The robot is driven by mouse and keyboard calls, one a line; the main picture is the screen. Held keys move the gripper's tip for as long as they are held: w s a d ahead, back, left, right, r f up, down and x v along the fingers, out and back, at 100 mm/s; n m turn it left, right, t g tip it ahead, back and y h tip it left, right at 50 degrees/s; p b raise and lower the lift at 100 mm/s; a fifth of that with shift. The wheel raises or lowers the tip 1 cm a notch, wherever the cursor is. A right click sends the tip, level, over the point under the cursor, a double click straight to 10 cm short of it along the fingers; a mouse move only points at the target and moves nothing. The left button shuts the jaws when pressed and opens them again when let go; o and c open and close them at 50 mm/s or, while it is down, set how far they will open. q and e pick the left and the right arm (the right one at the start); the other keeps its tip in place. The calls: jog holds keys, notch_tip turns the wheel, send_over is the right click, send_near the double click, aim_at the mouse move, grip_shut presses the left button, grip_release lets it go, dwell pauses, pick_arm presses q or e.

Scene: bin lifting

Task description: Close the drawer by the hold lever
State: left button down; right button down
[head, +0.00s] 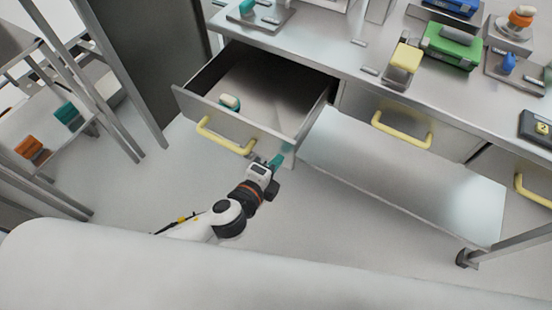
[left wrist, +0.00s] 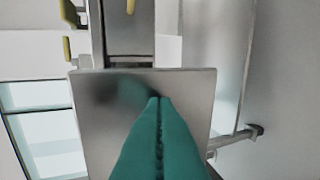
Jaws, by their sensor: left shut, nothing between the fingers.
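The open drawer (head: 185,98) is pulled out from under the workbench at the left, with a yellow hold lever (head: 222,138) across its front. A small teal and cream object (head: 230,102) lies inside it. My left gripper (head: 280,158) is shut and empty, its teal fingers close to the right end of the drawer front. In the left wrist view the fingers (left wrist: 159,102) point at a grey metal panel (left wrist: 105,100); I cannot tell whether they touch it. The lever is not between the fingers. My right gripper is not in view.
The workbench top (head: 310,50) holds a green case (head: 452,47), a yellow-topped item (head: 405,58) and other tools. A shut drawer with a yellow handle (head: 402,132) is to the right, above a lower shelf (head: 400,170). A rack (head: 75,130) stands left. Floor in front is clear.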

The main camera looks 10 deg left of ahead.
pick_arm(q)
jog(key=shift+w+d, duration=0.1)
jog(key=shift+w, duration=0.2)
